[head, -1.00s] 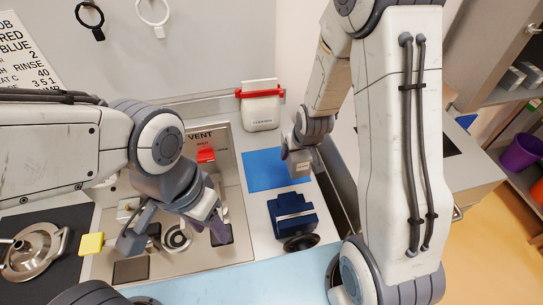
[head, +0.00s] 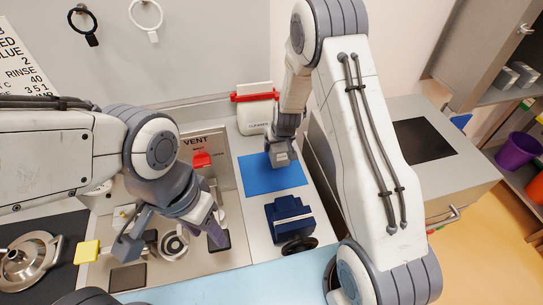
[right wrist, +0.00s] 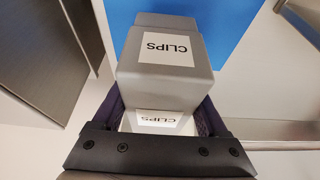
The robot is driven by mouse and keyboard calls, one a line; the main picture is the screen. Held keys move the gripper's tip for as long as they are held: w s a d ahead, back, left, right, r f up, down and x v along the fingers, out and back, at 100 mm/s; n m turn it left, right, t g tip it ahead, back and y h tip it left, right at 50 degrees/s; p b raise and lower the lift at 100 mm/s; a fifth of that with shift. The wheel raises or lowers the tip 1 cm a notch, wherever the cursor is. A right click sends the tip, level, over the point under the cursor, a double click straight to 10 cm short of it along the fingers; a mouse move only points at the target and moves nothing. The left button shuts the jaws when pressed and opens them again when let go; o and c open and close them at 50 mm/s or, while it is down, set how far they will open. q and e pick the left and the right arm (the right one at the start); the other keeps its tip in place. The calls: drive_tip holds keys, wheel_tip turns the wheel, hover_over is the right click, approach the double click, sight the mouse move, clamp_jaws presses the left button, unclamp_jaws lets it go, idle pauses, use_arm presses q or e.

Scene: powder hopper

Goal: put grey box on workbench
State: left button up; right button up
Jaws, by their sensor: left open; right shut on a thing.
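My right gripper (head: 281,146) is shut on the grey box (right wrist: 160,90), which has white labels reading CLIPS in the right wrist view. In the head view the grey box (head: 281,160) is small and partly hidden below the gripper, over the blue mat (head: 262,182). I cannot tell whether it touches the mat. The mat lies on the pale workbench top (head: 252,226). My left gripper (head: 172,238) is open and empty above the steel panel with VENT written on it.
A dark blue device (head: 289,213) with a black wheel stands in front of the mat. A white container with a red band (head: 254,112) stands behind it. A yellow block (head: 87,252) is at left. A grey cabinet (head: 400,175) is to the right.

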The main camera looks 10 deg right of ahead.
sight(271, 154)
drive_tip(key=shift+s+a+f, duration=0.35)
drive_tip(key=shift+a+f, duration=0.15)
drive_tip(key=shift+a, duration=0.1)
drive_tip(key=shift+s+a+f, duration=0.35)
drive_tip(key=shift+a+f, duration=0.1)
drive_tip(key=shift+a, duration=0.15)
drive_tip(key=shift+f+p, duration=0.7)
drive_tip(key=shift+f, duration=1.25)
drive_tip(key=shift+f, duration=0.1)
drive_tip(key=o, duration=1.6)
drive_tip(key=shift+c, duration=0.2)
